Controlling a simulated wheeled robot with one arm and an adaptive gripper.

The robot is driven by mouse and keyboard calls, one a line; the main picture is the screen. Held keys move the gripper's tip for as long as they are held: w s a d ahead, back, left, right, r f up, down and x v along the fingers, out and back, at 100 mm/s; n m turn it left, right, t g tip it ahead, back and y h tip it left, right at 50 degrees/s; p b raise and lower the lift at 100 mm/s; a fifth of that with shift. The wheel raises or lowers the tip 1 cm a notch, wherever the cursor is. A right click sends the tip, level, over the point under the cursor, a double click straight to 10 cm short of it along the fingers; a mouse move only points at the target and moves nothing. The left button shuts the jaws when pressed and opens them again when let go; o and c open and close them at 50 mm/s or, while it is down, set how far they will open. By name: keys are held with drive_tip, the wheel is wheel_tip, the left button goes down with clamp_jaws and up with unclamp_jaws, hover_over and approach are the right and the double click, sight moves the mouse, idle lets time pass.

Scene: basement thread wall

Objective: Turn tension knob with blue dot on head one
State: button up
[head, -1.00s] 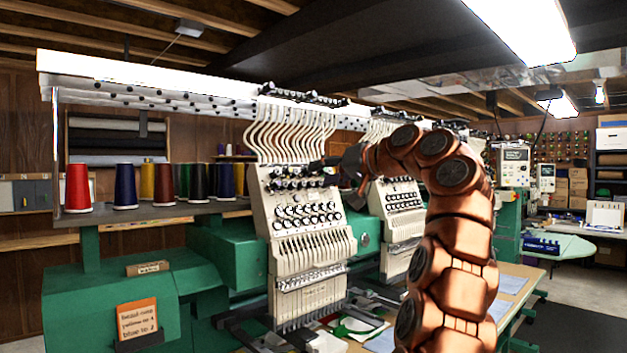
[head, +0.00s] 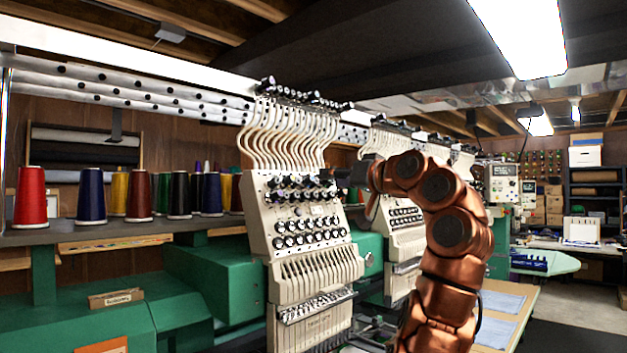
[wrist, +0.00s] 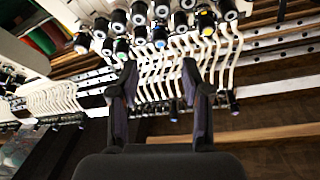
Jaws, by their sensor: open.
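Head one, a cream embroidery head (head: 309,262), fills the middle of the head view, with rows of black-and-silver tension knobs (head: 300,231) on its front. My gripper (head: 345,180) is at the right side of its upper knobs, partly hidden behind my arm. In the wrist view my gripper (wrist: 160,72) is open, its two dark fingers apart with nothing held. A knob with a blue dot (wrist: 160,42) shows just beyond and between the fingertips, apart from them. A knob with a yellow dot (wrist: 206,28) is to its right.
A second head (head: 403,215) stands behind my arm. Thread cones (head: 91,196) line a shelf at left. Curved cream thread tubes (head: 290,135) rise above head one. An orange card (head: 102,346) is cut off at the bottom edge. Open floor lies at the right.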

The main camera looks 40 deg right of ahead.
sight(313, 179)
drive_tip(key=w+p, duration=0.2)
drive_tip(key=w, duration=0.4)
drive_tip(key=shift+w, duration=0.35)
drive_tip(key=shift+a, duration=0.1)
clamp_jaws()
